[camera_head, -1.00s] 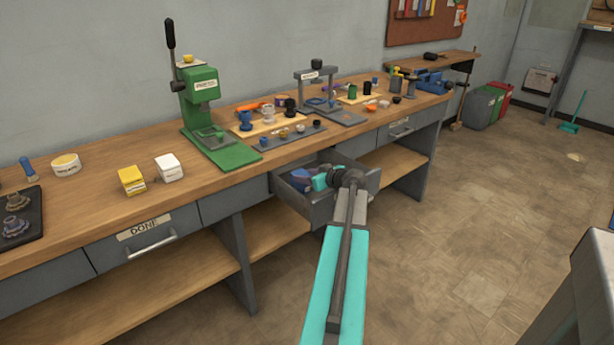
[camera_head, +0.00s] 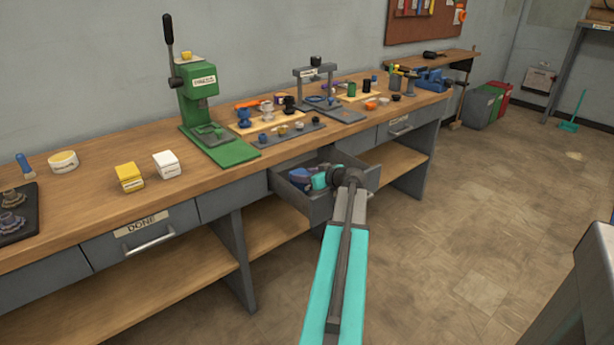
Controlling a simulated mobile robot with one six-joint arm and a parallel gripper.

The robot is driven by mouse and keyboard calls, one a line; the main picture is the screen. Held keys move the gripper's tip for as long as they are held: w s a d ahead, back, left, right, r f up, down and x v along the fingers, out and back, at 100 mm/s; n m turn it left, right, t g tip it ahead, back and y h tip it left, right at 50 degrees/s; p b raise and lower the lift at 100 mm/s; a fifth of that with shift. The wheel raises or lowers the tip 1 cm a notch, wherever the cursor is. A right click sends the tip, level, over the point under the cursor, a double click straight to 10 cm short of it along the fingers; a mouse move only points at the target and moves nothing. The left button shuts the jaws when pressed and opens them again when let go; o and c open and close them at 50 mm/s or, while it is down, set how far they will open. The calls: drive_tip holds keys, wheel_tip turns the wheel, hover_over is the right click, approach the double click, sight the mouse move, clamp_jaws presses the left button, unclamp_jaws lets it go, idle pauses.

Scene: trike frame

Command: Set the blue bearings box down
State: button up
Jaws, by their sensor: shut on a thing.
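My arm reaches forward to an open grey drawer (camera_head: 307,205) under the workbench. My gripper (camera_head: 309,180) is low, inside or just over this drawer, pointing left. It is shut on a blue thing, which looks like the blue bearings box (camera_head: 299,175), at the drawer's left part. The box is small in view and partly hidden by the gripper and drawer walls. I cannot tell whether it touches the drawer floor.
The wooden bench top (camera_head: 95,215) is above the drawer. A green press (camera_head: 200,105), a grey tray of small parts (camera_head: 285,135), a yellow box (camera_head: 129,177) and a white box (camera_head: 167,165) stand on it. A closed drawer marked DONE (camera_head: 142,232) is at left.

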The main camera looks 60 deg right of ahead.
drive_tip(key=o, duration=1.3)
drive_tip(key=shift+r+p, duration=0.2)
drive_tip(key=shift+p, duration=0.1)
drive_tip(key=shift+r+p, duration=0.55)
drive_tip(key=shift+p, duration=0.3)
drive_tip(key=b+v, duration=0.1)
drive_tip(key=v, duration=1.1)
drive_tip(key=shift+w+a, duration=0.1)
